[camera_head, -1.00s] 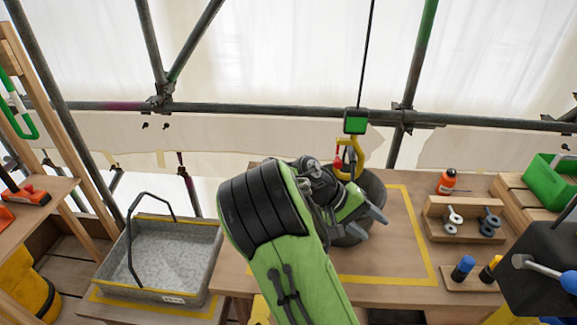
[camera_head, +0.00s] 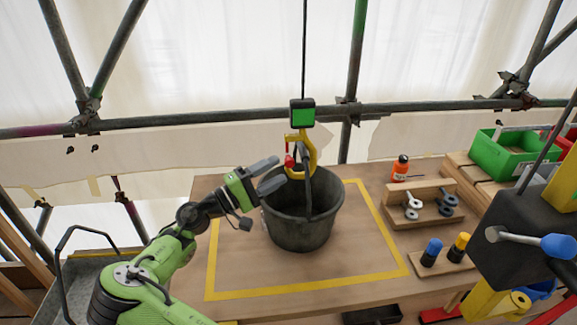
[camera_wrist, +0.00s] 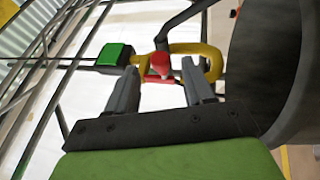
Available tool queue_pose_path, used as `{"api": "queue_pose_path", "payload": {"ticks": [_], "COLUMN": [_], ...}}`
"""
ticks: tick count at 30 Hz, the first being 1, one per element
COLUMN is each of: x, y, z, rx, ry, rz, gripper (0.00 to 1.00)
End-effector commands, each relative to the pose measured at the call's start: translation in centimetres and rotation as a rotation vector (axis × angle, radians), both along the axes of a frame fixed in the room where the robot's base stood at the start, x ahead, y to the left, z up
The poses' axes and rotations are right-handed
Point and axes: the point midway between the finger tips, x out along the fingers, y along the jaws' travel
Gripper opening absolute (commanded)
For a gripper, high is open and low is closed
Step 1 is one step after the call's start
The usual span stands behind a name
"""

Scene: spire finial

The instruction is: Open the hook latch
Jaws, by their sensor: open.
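The yellow hook (camera_head: 311,158) hangs from a cable under a block with a green face (camera_head: 302,113). Its red latch (camera_head: 290,160) is on the hook's left side. The dark bucket (camera_head: 290,235) stands on the table below, and its handle (camera_head: 307,190) rises up to the hook. My gripper (camera_head: 268,176) is open and empty, just left of the hook at the bucket's rim height. In the wrist view the red latch (camera_wrist: 160,65) shows ahead, between and beyond my two fingers (camera_wrist: 161,90), apart from them. The yellow hook (camera_wrist: 212,62) is behind it.
The bucket stands inside a yellow taped outline (camera_head: 310,288) on the table. An orange bottle (camera_head: 400,168), a wooden rack (camera_head: 425,205) and a green crate (camera_head: 500,150) are at the right. A grey tray (camera_head: 85,270) is at lower left. Scaffold poles (camera_head: 200,123) run behind.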

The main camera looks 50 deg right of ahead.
Motion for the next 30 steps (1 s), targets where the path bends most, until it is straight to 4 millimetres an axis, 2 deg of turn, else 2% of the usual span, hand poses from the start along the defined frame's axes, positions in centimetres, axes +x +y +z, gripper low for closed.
{"api": "queue_pose_path", "payload": {"ticks": [3,7,17,27,30], "x": [-0.9,-1.3,-1.5,-1.5,-1.5], "y": [-2.5,-4.2,-4.9,-4.8,-4.8], "z": [0.5,1.0,1.2,1.2,1.2], "rx": [0.001,0.0,0.001,0.001,0.003], "ry": [-0.002,0.001,0.001,0.001,-0.001], "rz": [-0.005,-0.002,0.0,0.0,0.0], "gripper": [0.52,0.52,0.52,0.01,0.01]}}
